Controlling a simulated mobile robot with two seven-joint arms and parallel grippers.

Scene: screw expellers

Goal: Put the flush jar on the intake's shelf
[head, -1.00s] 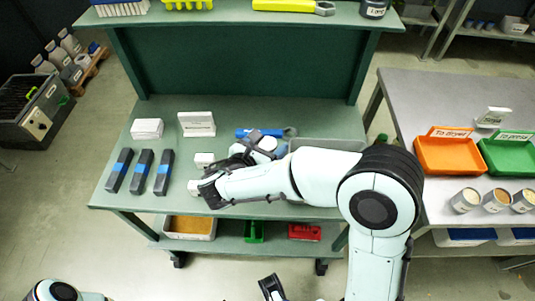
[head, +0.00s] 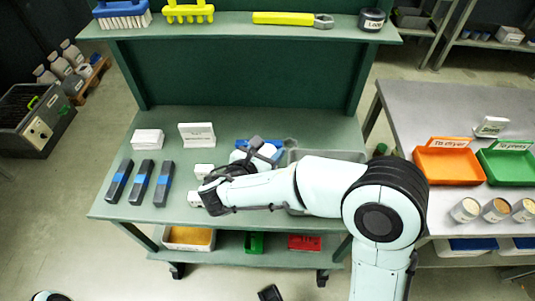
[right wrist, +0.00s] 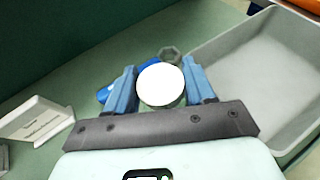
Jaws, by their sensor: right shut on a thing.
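A jar with a round white lid (right wrist: 161,85), which looks like the flush jar, sits between the two blue fingers of my right gripper (right wrist: 160,92) in the right wrist view. The fingers are shut on its sides. In the head view my right gripper (head: 240,166) is over the green bench top, and my wrist hides most of the jar. The green bench (head: 230,120) has an upper shelf (head: 225,28) along its back; I cannot tell from a label whether this is the intake. Only a dark tip, probably my left gripper (head: 269,293), shows at the bottom edge.
Beside my gripper lie a blue-handled tool (head: 245,143) and a grey tray (right wrist: 262,75).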

